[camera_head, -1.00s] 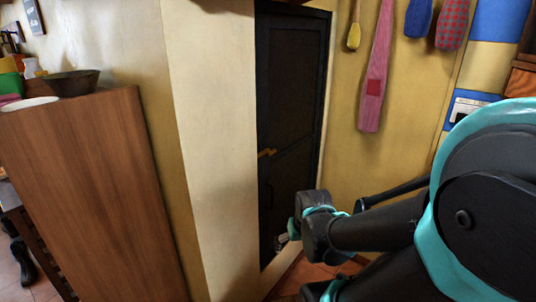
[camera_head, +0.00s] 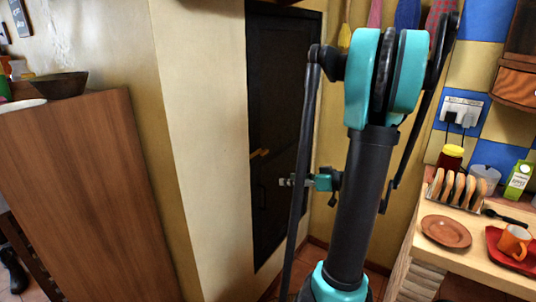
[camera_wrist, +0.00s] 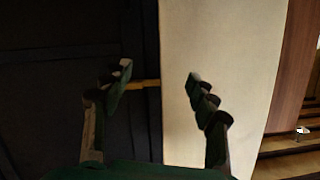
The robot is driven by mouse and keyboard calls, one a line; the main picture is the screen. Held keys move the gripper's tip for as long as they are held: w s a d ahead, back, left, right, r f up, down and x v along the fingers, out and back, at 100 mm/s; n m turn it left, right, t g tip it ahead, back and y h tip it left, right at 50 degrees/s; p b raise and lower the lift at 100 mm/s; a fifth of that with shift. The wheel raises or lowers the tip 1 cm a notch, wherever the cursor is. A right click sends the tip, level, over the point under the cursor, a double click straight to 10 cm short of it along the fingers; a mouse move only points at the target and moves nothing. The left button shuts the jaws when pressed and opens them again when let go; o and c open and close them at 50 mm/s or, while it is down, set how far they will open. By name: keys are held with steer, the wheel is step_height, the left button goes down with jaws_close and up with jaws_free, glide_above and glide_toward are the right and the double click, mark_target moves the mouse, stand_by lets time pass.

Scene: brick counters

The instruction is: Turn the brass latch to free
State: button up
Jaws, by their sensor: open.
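The brass latch (camera_head: 259,153) is a small bar on the dark door (camera_head: 275,95), at the door's left edge in the head view. It lies roughly level, slightly tilted. My gripper (camera_head: 284,182) is in front of the door, a little below and right of the latch in that view. In the wrist view the latch (camera_wrist: 145,84) shows between the two spread fingers of my gripper (camera_wrist: 158,72), beyond them. Its left end is partly hidden by the left finger. The gripper is open and empty. Contact with the latch cannot be made out.
A pale wall (camera_head: 205,140) borders the door on the left, with a wooden cabinet (camera_head: 90,200) further left. At right is a counter (camera_head: 430,240) with a toast rack (camera_head: 457,190), brown plate (camera_head: 446,231) and orange mug (camera_head: 514,241).

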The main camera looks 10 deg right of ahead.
mark_target(266, 152)
steer(key=w+d+r+n+t+y, duration=0.1)
steer(key=d+r+n+t, duration=0.1)
steer(key=d+r+t, duration=0.3)
steer(key=w+a, duration=0.3)
steer(key=w, duration=0.1)
steer(key=w+a+g, duration=0.1)
steer(key=w+a, duration=0.3)
steer(key=w+a+g, duration=0.1)
steer(key=w+a, duration=0.3)
steer(key=shift+w+f, duration=0.15)
steer(key=shift+f, duration=0.25)
steer(key=c, duration=1.2)
